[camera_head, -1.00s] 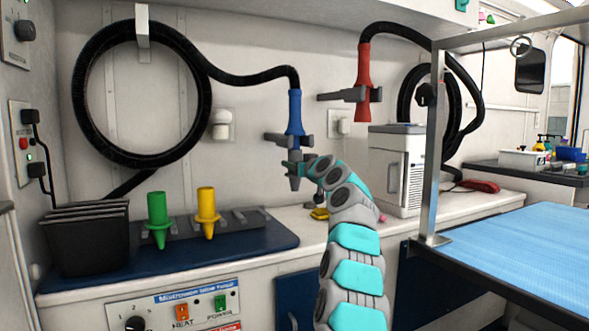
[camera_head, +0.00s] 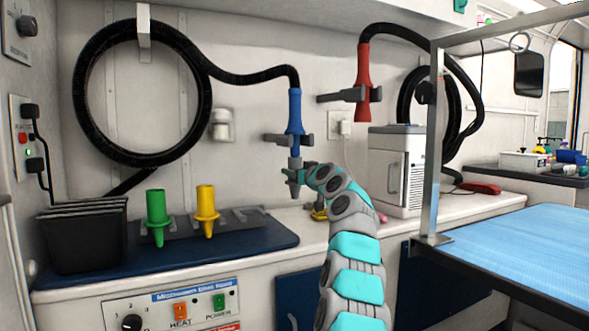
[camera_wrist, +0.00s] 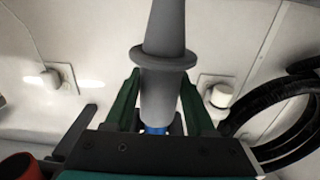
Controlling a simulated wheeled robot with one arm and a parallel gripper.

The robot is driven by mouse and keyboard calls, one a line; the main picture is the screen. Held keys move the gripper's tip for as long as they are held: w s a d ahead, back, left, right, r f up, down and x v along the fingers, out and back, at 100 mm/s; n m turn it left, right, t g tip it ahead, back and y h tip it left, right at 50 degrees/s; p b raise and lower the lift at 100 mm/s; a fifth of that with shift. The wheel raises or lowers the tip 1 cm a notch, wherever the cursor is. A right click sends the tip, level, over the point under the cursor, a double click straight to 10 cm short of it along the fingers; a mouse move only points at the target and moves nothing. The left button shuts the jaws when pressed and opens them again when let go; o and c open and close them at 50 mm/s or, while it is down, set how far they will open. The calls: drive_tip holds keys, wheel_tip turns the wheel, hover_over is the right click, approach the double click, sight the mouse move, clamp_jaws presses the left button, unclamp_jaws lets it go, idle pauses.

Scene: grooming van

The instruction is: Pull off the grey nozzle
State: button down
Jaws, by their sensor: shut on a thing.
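The grey nozzle (camera_head: 294,189) points down, directly below the blue hose end (camera_head: 295,108), which a grey wall clamp (camera_head: 277,138) holds upright. My gripper (camera_head: 296,172) is shut on the nozzle from the right. In the wrist view, the gripper's green fingers (camera_wrist: 160,105) stand on both sides of the nozzle (camera_wrist: 164,30), below its flange. A bit of the blue hose end (camera_wrist: 155,130) shows past the nozzle's wide end. I cannot tell whether the two still touch.
A green nozzle (camera_head: 157,215) and a yellow nozzle (camera_head: 206,207) stand in a rack on the blue mat (camera_head: 110,262). A black bin (camera_head: 85,240) is at left. A red hose end (camera_head: 363,70), white cabinet (camera_head: 395,160) and blue table (camera_head: 510,235) are at right.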

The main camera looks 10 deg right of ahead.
drive_tip(key=shift+f+b, duration=0.9)
drive_tip(key=shift+f, duration=0.05)
drive_tip(key=shift+s+d+b, duration=0.1)
drive_tip(key=shift+s+b, duration=0.05)
drive_tip(key=shift+b, duration=0.2)
drive_tip(key=b+v, duration=0.8)
drive_tip(key=b, duration=0.1)
drive_tip(key=shift+s, duration=0.35)
drive_tip(key=shift+r, duration=0.1)
